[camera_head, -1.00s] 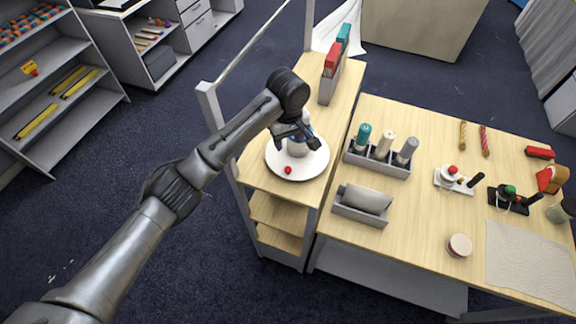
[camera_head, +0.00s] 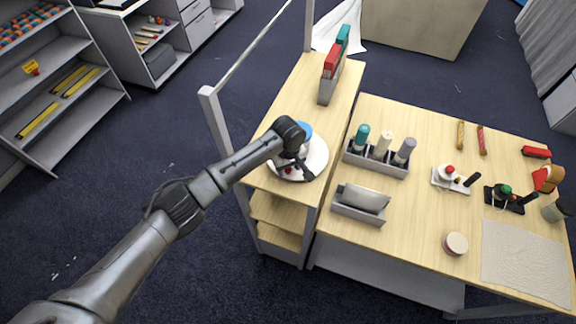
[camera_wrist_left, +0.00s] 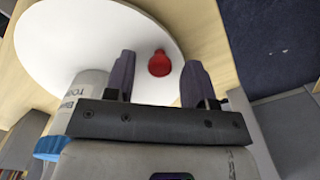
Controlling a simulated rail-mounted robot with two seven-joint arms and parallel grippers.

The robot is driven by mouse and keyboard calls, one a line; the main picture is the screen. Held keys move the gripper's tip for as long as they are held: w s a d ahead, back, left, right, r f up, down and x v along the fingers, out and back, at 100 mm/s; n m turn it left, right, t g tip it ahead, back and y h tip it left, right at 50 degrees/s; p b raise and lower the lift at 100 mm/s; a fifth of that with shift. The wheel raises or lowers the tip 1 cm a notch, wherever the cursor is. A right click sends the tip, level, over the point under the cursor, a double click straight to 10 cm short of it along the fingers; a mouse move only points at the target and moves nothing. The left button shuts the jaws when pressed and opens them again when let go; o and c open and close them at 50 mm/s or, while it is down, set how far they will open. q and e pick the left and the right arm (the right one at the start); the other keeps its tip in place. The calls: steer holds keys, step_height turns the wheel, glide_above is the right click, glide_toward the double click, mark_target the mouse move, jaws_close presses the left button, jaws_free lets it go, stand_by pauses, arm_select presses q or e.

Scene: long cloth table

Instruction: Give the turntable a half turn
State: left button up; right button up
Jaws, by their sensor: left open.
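The turntable is a white round disc (camera_head: 318,157) on the narrow wooden shelf unit; it fills much of the left wrist view (camera_wrist_left: 70,40). A red knob (camera_wrist_left: 159,63) stands near its rim. A white container with a blue lid (camera_head: 306,129) stands on the disc, partly hidden by my arm; in the left wrist view its printed side (camera_wrist_left: 88,88) shows. My left gripper (camera_head: 296,171) is low over the near part of the disc. Its open fingers (camera_wrist_left: 159,78) lie either side of the knob, with visible gaps; I cannot tell their exact height. My right gripper is not in view.
A shelf post (camera_head: 218,125) and top rail rise close beside my left arm. A grey bottle rack (camera_head: 377,166) and a grey tray (camera_head: 358,211) stand on the table to the right. A holder with red and teal items (camera_head: 328,88) stands behind the turntable.

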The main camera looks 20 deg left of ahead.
arm_select(q)
steer(key=shift+f, duration=0.1)
steer(key=shift+c, duration=0.2)
jaws_close()
stand_by(0.4)
